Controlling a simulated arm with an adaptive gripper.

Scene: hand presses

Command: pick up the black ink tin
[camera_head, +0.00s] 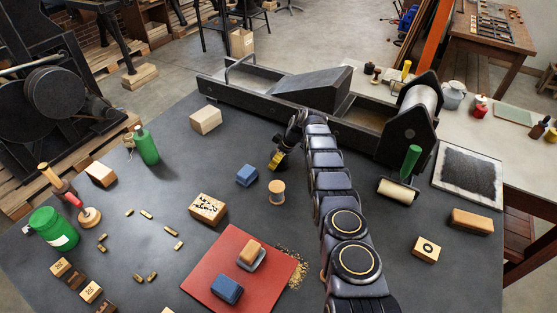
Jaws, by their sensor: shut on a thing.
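That thing is partly hidden by the fingers and looks tilted. It may be the black ink tin, but it is too small to be certain. I see no other clear black tin on the table. I cannot tell whether the held thing touches the table.
A blue block (247,175) and a wooden spool (276,192) stand close in front of my gripper. The long press (312,95) lies behind it. A green bottle (145,146) stands left. A red mat (210,272) with blocks lies in front. Table left of my gripper is fairly clear.

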